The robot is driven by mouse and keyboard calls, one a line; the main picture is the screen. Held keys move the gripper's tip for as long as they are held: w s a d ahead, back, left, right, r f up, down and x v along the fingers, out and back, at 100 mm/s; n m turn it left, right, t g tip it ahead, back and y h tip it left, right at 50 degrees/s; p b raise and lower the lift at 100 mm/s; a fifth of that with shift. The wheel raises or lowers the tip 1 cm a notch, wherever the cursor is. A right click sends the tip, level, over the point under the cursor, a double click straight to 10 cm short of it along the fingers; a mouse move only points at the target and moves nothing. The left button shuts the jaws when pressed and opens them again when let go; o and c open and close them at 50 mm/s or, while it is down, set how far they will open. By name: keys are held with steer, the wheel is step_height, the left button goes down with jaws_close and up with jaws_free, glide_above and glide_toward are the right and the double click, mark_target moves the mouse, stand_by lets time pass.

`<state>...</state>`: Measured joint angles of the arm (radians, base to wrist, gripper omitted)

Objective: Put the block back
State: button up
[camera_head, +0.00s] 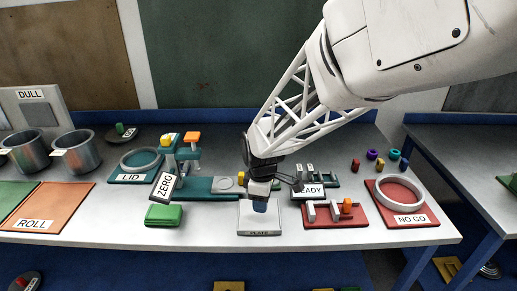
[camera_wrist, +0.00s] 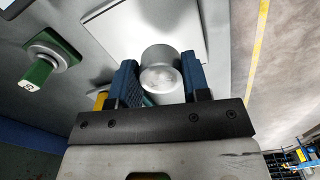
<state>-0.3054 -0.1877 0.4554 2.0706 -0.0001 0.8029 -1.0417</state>
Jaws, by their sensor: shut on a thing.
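My gripper (camera_head: 260,205) is over the pale plate (camera_head: 259,222) labelled PLATE at the front middle of the bench. In the wrist view its two blue fingers (camera_wrist: 160,82) are shut on a short grey metal cylinder (camera_wrist: 160,75), the only block-like thing in the grip. The fingers hide most of this block in the head view. The plate also shows in the wrist view (camera_wrist: 185,25), just beyond the block. I cannot tell whether the block touches the plate or hangs a little above it.
A red stand (camera_head: 345,216) with pale posts and an orange top is close on the right, beside a white ring (camera_head: 401,194) on the NO GO board. A green box (camera_head: 163,215) and the ZERO fixture (camera_head: 165,185) stand left. Bare bench lies between box and plate.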

steer(key=shift+w+a, duration=0.25)
steer(key=shift+w, duration=0.45)
steer(key=shift+f, duration=0.1)
steer(key=shift+f, duration=1.7)
steer(key=shift+f, duration=0.1)
steer(key=o, duration=1)
steer(key=shift+o, duration=0.2)
step_height(320, 180, up, 12)
steer(key=shift+r, duration=0.1)
